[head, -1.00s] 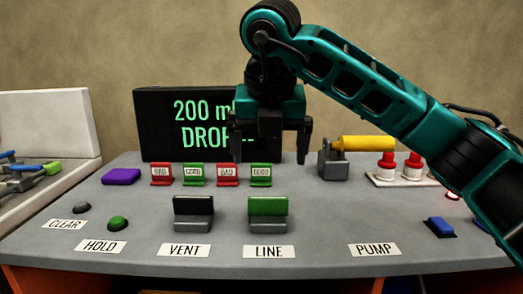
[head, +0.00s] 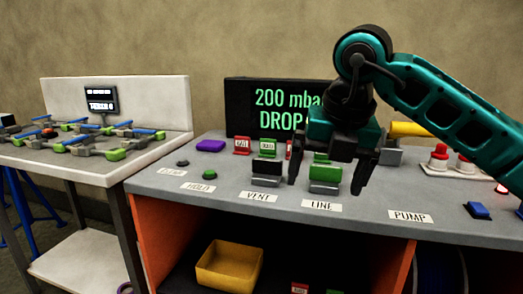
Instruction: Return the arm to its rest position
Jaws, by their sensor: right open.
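My right arm comes in from the right in the head view. Its right gripper (head: 327,182) points down, open and empty, over the grey bench (head: 225,179). The fingers show on either side of the green LINE switch (head: 325,174), in front of it in the picture; I cannot tell whether they touch it. The black VENT switch (head: 266,168) is just left of the fingers. The arm and gripper hide part of the black display (head: 242,108) and some of the small tags behind. My left gripper is not in view.
Red-capped items (head: 439,152) and a blue button (head: 478,210) are at the right. A yellow bin (head: 229,266) sits below. A second table (head: 92,173) with a jig stands left.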

